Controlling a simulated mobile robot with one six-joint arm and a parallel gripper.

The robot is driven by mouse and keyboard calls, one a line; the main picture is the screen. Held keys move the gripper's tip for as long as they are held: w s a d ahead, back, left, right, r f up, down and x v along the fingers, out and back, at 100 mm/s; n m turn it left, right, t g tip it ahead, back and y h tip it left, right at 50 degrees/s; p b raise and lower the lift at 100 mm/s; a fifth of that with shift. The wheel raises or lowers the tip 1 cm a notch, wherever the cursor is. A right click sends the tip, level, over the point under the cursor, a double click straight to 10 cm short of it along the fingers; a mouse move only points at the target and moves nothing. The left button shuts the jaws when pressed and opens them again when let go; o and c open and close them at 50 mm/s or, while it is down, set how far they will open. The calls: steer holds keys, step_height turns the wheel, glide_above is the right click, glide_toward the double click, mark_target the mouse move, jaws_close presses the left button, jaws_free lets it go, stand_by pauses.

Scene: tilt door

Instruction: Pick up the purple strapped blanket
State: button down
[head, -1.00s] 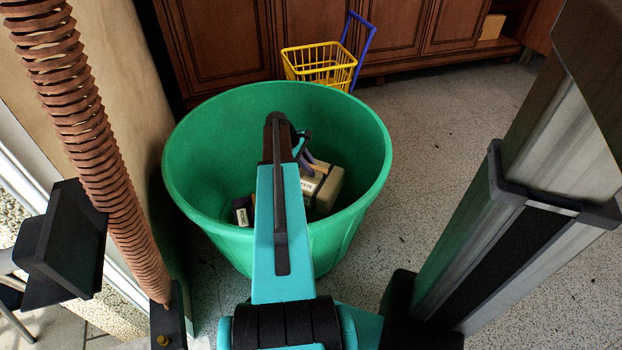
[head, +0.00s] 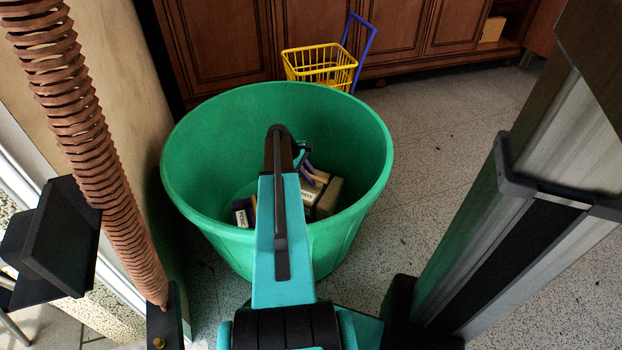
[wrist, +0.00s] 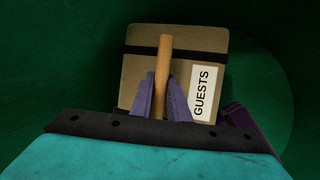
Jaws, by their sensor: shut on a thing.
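A dark purple bundle (head: 243,211) with a white label lies low in the green bin, left of my arm. A purple edge (wrist: 245,125) also shows at the lower right in the wrist view. A beige block-like blanket (wrist: 175,62) with a black strap and a "GUESTS" label lies in front of my gripper; it also shows in the head view (head: 327,198). My gripper (wrist: 161,95) has lavender fingers shut on a tan wooden handle (wrist: 163,60), which stands in front of the beige blanket. My arm hides part of the bin's contents.
The round green bin (head: 200,165) has a high rim around the bundles. A yellow toy cart (head: 320,65) with a blue handle stands behind it by wooden cabinets (head: 390,35). A wall is close on the left. Speckled floor is free on the right.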

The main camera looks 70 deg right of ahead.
steer(key=shift+f, duration=0.5)
stand_by(0.4)
steer(key=c, duration=1.7)
jaws_free()
steer(key=shift+r, duration=0.1)
steer(key=shift+r, duration=0.35)
steer(key=p+v, duration=0.4)
steer(key=v, duration=0.8)
steer(key=shift+r, duration=0.15)
